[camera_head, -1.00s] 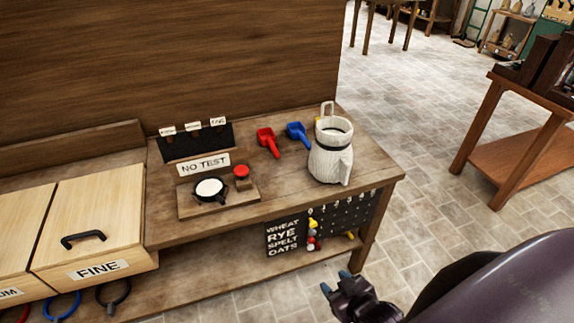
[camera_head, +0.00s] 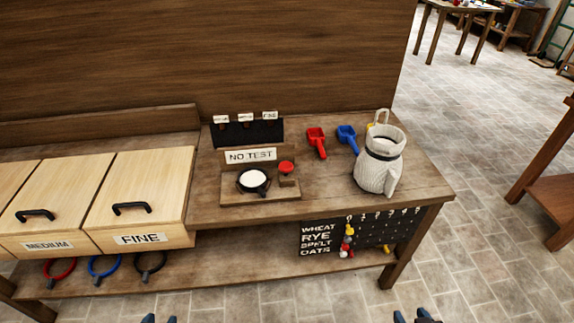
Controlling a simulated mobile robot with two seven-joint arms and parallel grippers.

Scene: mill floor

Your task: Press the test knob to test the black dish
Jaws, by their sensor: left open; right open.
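The black dish (camera_head: 253,190) sits on a small wooden stand (camera_head: 232,200) on the bench and holds something white. The red test knob (camera_head: 286,168) stands just right of the dish on the same stand. A sign reading NO TEST (camera_head: 251,156) is behind them. My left gripper (camera_head: 159,319) shows only its fingertips at the bottom edge, open and apart from everything. My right gripper (camera_head: 413,317) also shows only its fingertips at the bottom edge, right of centre, open and empty. Both are well in front of the bench, away from the dish and knob.
A white sack-like jug (camera_head: 379,170) stands at the bench's right end. Red (camera_head: 316,142) and blue (camera_head: 347,138) scoops lie left of it. FINE (camera_head: 140,238) and MEDIUM (camera_head: 48,244) bins are at left. Coloured rings hang below. A peg board (camera_head: 376,234) hangs underneath.

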